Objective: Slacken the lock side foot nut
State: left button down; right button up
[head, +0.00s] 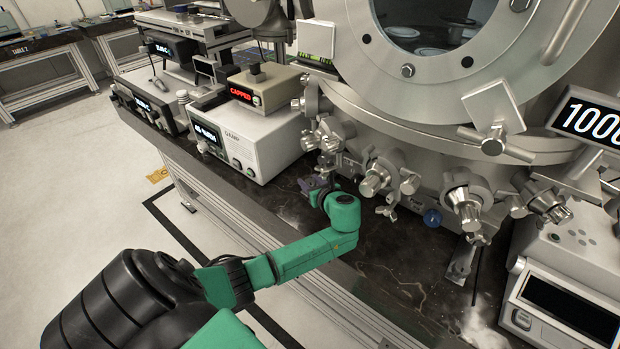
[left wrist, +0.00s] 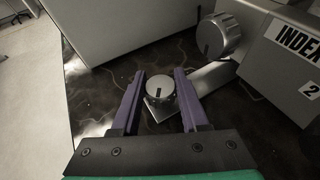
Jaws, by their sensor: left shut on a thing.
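A round metal nut (left wrist: 160,90) with a dark line across its top sits on a flat grey foot (left wrist: 160,108) on the dark bench, seen in the left wrist view. My left gripper (left wrist: 159,76) has its purple fingers on either side of the nut and is shut on it. In the head view my left gripper (head: 315,187) is low over the bench beneath the chamber's ports. The nut is hidden there. No label in view names this as the lock side foot. My right gripper is not in view.
A larger ribbed knob (left wrist: 219,36) and a grey block marked INDEX (left wrist: 275,60) stand close at the right. A white instrument box (head: 255,143) is left of the gripper. Chamber valves (head: 377,180) crowd the right. Bare bench (head: 410,255) lies in front.

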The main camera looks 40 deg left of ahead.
pick_arm(q)
jog(key=shift+n+g+y, duration=0.4)
jog(key=shift+n+g, duration=0.7)
jog(key=shift+c, duration=2.1)
grip_release()
jog(key=s+d, duration=0.1)
jog(key=d, duration=0.3)
jog(key=s+d+b, duration=0.1)
jog(key=d, duration=0.3)
jog(key=s+d, duration=0.1)
jog(key=d, duration=0.3)
jog(key=shift+s+d+r, duration=0.15)
jog(key=shift+s+d, duration=0.1)
jog(key=shift+d, duration=0.1)
